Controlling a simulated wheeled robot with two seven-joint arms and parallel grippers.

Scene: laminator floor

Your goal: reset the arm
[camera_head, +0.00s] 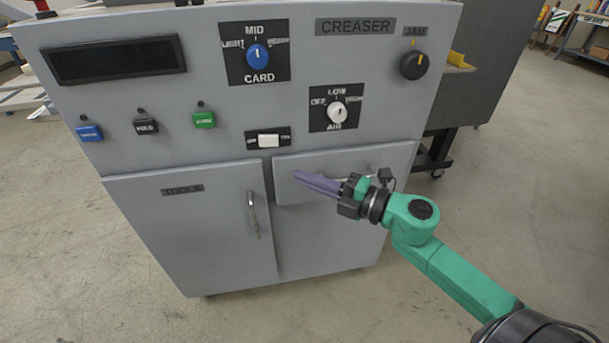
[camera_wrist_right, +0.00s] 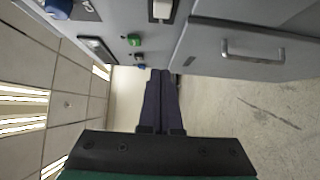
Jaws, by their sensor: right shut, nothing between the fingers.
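My right arm comes in from the lower right in the head view, green with black joints. My right gripper (camera_head: 299,177) has its purple fingers together and empty, in front of the creaser cabinet (camera_head: 225,160) near its drawer (camera_head: 285,190). In the right wrist view the shut fingers (camera_wrist_right: 160,75) point along the cabinet front, with nothing between them. I cannot tell from the pictures whether the fingertips touch the drawer front. My left gripper is in neither view.
The cabinet panel carries a blue CARD knob (camera_head: 257,57), a white AIR knob (camera_head: 337,112), a black JAM knob (camera_head: 413,65), a white rocker switch (camera_head: 269,141) and several buttons. The TOOLS door (camera_head: 195,215) has a vertical handle (camera_head: 253,215). Open concrete floor (camera_head: 500,200) lies to the right.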

